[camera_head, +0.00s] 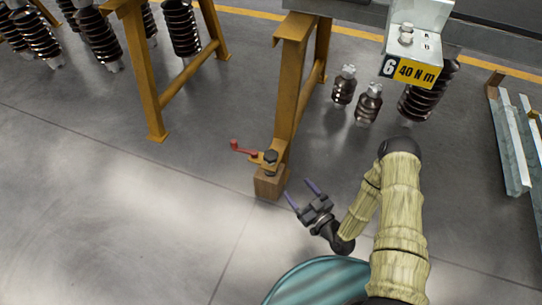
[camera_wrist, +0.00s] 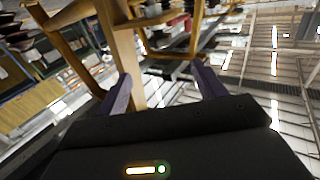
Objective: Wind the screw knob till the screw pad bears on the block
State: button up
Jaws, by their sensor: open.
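A black screw knob (camera_head: 271,156) sits on a small orange bracket at the foot of the yellow frame leg (camera_head: 290,95), in the middle of the head view. A red crank handle (camera_head: 240,148) sticks out to its left. A brown wooden block (camera_head: 270,184) stands on the floor right under the bracket. The screw pad is too small or hidden, so I cannot tell whether it touches the block. My gripper (camera_head: 302,192) is open and empty, to the right of the block and apart from it. In the wrist view its two purple fingers (camera_wrist: 162,72) are spread, with yellow frame parts beyond.
A second yellow trestle (camera_head: 143,75) stands at the left. Dark ribbed insulators (camera_head: 368,104) stand on the floor behind the leg. A yellow "6 40 N m" label (camera_head: 414,73) hangs at upper right. Metal channels (camera_head: 512,150) lie at the right. The front left floor is clear.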

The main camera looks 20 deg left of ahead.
aim_at(270, 156)
jog(key=b+x, duration=0.8)
jog(key=x, duration=0.8)
jog(key=shift+a+f, duration=0.15)
jog(key=shift+w+a, duration=0.45)
jog(key=shift+a, duration=0.05)
jog(key=c, duration=1)
